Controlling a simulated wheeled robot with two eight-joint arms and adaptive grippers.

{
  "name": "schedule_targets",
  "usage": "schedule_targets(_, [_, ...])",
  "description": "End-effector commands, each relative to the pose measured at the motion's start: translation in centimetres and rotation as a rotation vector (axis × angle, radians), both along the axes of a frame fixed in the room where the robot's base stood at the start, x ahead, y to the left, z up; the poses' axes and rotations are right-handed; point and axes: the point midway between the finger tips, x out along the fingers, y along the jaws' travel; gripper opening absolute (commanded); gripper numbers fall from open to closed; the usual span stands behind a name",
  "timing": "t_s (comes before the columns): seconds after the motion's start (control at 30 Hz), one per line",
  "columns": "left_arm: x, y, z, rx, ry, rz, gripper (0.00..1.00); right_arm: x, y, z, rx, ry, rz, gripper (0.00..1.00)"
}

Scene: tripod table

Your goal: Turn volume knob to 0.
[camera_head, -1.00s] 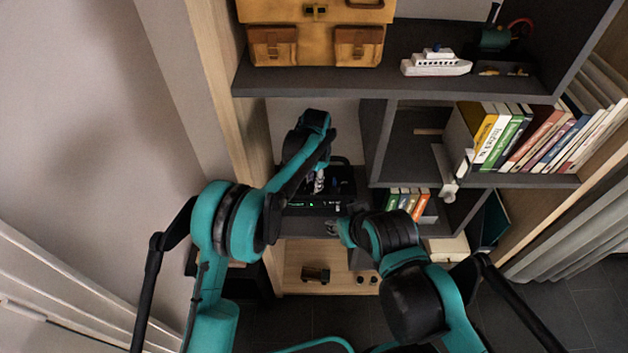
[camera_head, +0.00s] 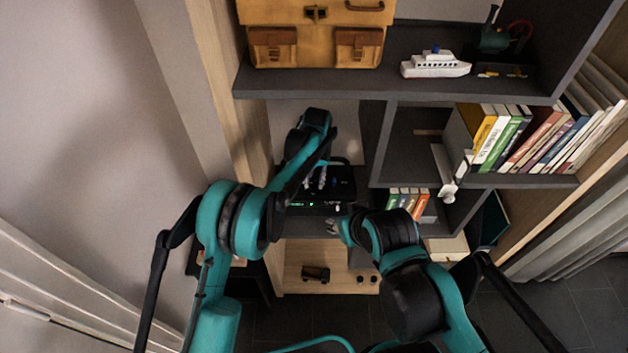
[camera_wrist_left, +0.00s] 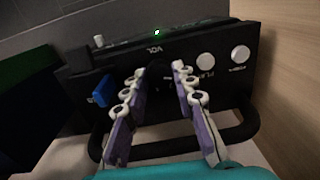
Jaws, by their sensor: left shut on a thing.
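The black audio device (camera_head: 340,190) sits in a shelf compartment, with a green light on its front edge. In the left wrist view its panel (camera_wrist_left: 225,82) shows the label VOL, upside down. The dark volume knob (camera_wrist_left: 158,76) is under that label, hard to make out against the black panel. My left gripper (camera_wrist_left: 156,78) has one finger on each side of the knob and is shut on it. In the head view the left gripper (camera_head: 321,180) reaches down to the device from above. My right gripper (camera_head: 334,228) is below and in front of the device; its fingers are too small to read.
White knobs (camera_wrist_left: 240,53) and a blue control (camera_wrist_left: 102,90) flank the fingers. A black handle bar (camera_wrist_left: 240,130) runs along the panel's near side. Books (camera_head: 408,201) stand right of the device. A wooden side wall (camera_head: 245,135) is close on the left.

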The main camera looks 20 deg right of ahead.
Motion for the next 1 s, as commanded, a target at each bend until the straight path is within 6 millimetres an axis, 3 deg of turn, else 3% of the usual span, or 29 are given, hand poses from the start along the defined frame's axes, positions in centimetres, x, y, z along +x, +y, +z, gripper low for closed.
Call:
schedule_targets(0.5, [0.07,0.05,0.0,0.0,0.0,0.391,0.0,0.0,0.0,0.19,0.0,0.0,0.0,0.4])
schedule_targets(1.0, [0.08,0.06,-0.01,-0.001,-0.001,0.499,0.0,0.0,0.0,0.22,0.0,0.0,0.0,0.4])
